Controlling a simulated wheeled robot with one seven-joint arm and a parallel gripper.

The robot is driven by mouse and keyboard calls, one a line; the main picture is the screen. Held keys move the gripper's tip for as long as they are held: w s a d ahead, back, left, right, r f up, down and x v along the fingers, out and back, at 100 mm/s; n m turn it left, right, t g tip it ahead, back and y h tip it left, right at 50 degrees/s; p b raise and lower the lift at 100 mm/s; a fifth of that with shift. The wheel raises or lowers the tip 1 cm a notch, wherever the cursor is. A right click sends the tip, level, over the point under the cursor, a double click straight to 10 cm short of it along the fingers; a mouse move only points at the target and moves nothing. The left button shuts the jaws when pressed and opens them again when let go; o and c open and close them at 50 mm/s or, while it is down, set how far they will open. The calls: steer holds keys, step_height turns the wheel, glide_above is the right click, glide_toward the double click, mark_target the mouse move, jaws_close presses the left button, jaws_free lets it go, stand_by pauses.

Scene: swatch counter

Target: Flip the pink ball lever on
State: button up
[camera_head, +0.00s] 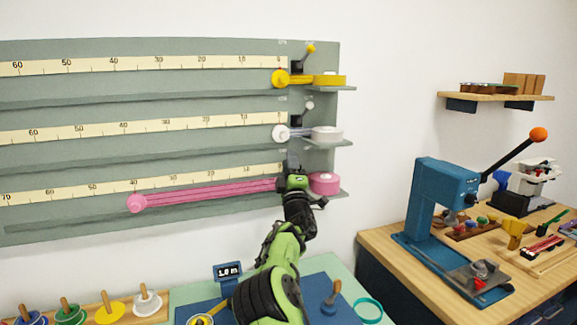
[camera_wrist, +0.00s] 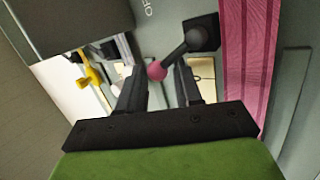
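The pink ball lever shows in the wrist view: a dark stem runs from a black mount (camera_wrist: 203,31) down and left to a pink ball (camera_wrist: 157,70). Light lettering, partly cut off, is on the panel above it. My gripper (camera_wrist: 159,79) is open, with one dark finger on each side of the ball. A gap shows between ball and fingers; whether either touches cannot be told. In the head view my gripper (camera_head: 294,177) is at the right end of the lowest rail and hides the lever. A pink ribbon (camera_head: 205,194) stretches along that rail, beside the pink spool (camera_head: 324,183).
Above are a yellow ball lever (camera_head: 310,49) and a white ball lever (camera_head: 309,105), with yellow (camera_head: 329,81) and white (camera_head: 327,132) spools on small shelves. The grey-green panel (camera_head: 200,83) stands close behind my gripper. A blue press (camera_head: 441,205) is on the right bench.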

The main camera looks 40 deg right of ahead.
steer(key=shift+o, duration=1.1)
steer(key=shift+s+d, duration=0.15)
steer(key=b+v, duration=0.5)
steer(key=v, duration=1)
steer(key=shift+s+a+f+b, duration=0.2)
steer(key=shift+a+b, duration=0.1)
steer(key=shift+b, duration=0.05)
